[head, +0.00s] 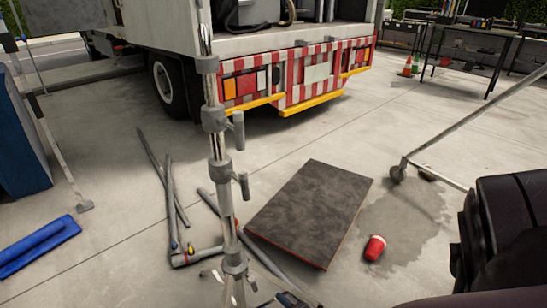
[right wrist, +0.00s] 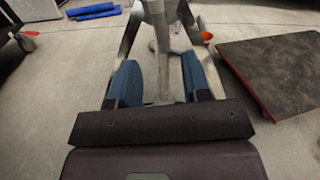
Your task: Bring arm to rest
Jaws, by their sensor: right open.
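My right gripper (right wrist: 160,62) is open in the right wrist view, with a blue pad on each finger. A grey metal stand pole (right wrist: 157,50) shows in the gap between the fingers, and I see no contact. I cannot tell how far beyond them it is. Part of my dark right arm (head: 508,235) is at the right edge of the head view, with no fingers visible there. My left arm and gripper are not in view.
A light stand (head: 217,120) stands upright in front. A dark board (head: 312,212), a red cup (head: 375,247), loose grey pipes (head: 168,190) and blue rolls (head: 38,245) lie on the concrete. A truck (head: 270,45) is behind. A wheeled metal frame (head: 455,125) stands right.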

